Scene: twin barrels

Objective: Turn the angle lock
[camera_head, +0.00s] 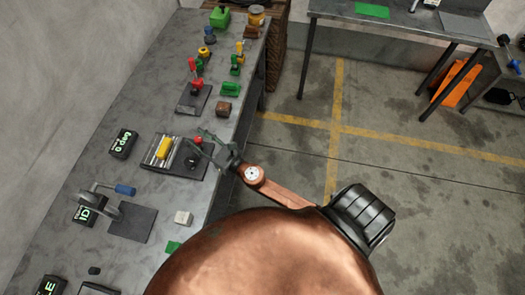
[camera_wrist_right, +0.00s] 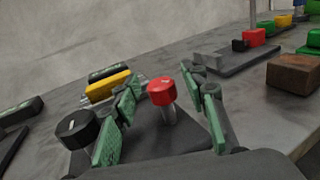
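The angle lock sits on a dark base plate (camera_head: 181,172) on the grey bench, with a yellow handle (camera_head: 163,148), a black knob (camera_head: 190,163) and a red knob (camera_head: 198,140). A black display (camera_head: 122,144) behind it reads "0 deg". My right gripper (camera_head: 207,144) is at the plate's right side, fingers apart. In the right wrist view, the red knob (camera_wrist_right: 161,91) on its metal post shows between the open green-padded fingers (camera_wrist_right: 168,98), with no clear contact. The black knob (camera_wrist_right: 77,129) is left of the fingers; the yellow handle (camera_wrist_right: 108,88) is behind. My left gripper is out of view.
A brown block (camera_head: 224,108) and a plate with a red-handled device (camera_head: 194,97) stand farther along the bench. Nearer are a blue-handled crank (camera_head: 125,190) and a white block (camera_head: 183,217). The wall borders the bench's left side; open floor lies right.

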